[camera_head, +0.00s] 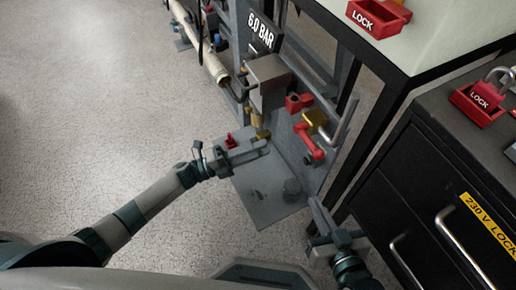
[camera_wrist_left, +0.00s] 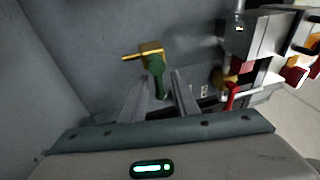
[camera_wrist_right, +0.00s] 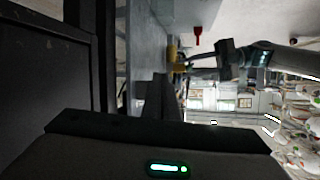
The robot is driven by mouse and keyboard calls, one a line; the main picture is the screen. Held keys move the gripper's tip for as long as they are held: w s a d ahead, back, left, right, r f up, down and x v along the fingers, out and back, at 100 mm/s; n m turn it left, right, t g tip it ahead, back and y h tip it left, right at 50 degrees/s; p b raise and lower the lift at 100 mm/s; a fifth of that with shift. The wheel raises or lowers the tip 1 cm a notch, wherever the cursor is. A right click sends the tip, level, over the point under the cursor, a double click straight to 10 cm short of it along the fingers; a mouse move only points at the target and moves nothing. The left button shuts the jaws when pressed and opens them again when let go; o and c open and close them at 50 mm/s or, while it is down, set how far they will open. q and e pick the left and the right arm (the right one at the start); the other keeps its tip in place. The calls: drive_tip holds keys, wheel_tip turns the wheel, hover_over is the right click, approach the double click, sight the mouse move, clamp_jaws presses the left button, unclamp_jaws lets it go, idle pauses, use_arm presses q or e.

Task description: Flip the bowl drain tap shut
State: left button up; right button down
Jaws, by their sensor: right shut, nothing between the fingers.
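A brass tap (camera_wrist_left: 151,47) with a green lever (camera_wrist_left: 156,72) shows in the left wrist view. The lever points down between the fingers of my left gripper (camera_wrist_left: 163,92). The fingers stand apart on either side of it, and I cannot tell whether they touch it. In the head view my left gripper (camera_head: 267,148) is beside a brass fitting (camera_head: 262,134) below the grey box (camera_head: 269,82); the green lever is not visible there. My right gripper (camera_head: 314,203) is shut and empty at the front right of the grey plate (camera_head: 272,210).
A red lever (camera_head: 308,139) and a yellow fitting (camera_head: 315,119) are on the upright panel right of the box. A small red handle (camera_head: 231,140) is beside my left gripper. A black drawer cabinet (camera_head: 430,185) with a red lock box (camera_head: 478,103) stands at right.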

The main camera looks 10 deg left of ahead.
drive_tip(key=shift+a, duration=0.1)
